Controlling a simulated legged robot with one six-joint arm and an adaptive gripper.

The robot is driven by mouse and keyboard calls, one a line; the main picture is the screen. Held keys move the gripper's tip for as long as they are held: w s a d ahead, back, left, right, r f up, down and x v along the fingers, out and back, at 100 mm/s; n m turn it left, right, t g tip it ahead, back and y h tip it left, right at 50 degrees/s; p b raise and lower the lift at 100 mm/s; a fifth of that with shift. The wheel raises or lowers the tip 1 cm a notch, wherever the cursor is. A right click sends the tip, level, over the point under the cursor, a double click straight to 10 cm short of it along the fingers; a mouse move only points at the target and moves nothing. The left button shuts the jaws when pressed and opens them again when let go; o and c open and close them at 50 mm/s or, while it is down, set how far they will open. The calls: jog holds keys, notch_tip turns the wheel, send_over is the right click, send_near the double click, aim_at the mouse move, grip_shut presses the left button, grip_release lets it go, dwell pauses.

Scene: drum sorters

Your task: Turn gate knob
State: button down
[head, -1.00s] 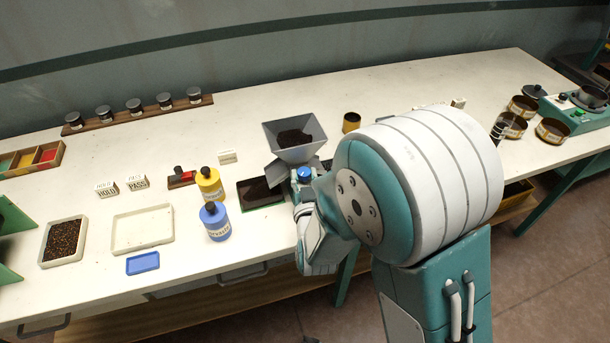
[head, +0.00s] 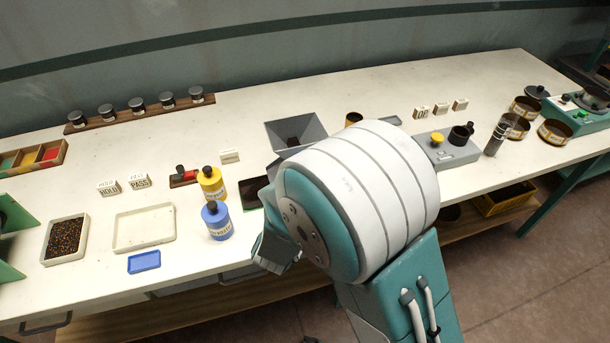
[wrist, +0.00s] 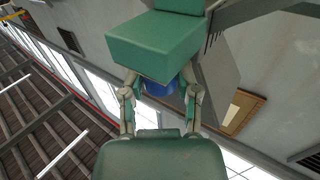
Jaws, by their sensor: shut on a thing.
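The grey hopper (head: 297,130) stands on the bench in the head view, with a small dark heap of grains at its bottom. The blue gate knob (wrist: 160,88) shows in the wrist view between the fingers of my gripper (wrist: 160,92), which is shut on it. A grey hopper panel (wrist: 222,80) rises beside the gripper there. In the head view my arm hides the knob and gripper. A dark tray (head: 250,194) beneath the hopper is partly covered by my arm.
A yellow bottle (head: 211,183) and a blue bottle (head: 216,221) stand left of my arm. An empty cream tray (head: 145,228) and a tray of dark grains (head: 65,239) lie farther left. A grey box with a yellow button (head: 445,148) stands right of my arm.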

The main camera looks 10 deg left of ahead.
jog(key=shift+a+r, duration=0.1)
jog(key=shift+c, duration=1.7)
grip_release()
jog(key=shift+a, duration=0.1)
jog(key=shift+s, duration=0.4)
jog(key=s, duration=1.1)
jog(key=shift+a, duration=0.35)
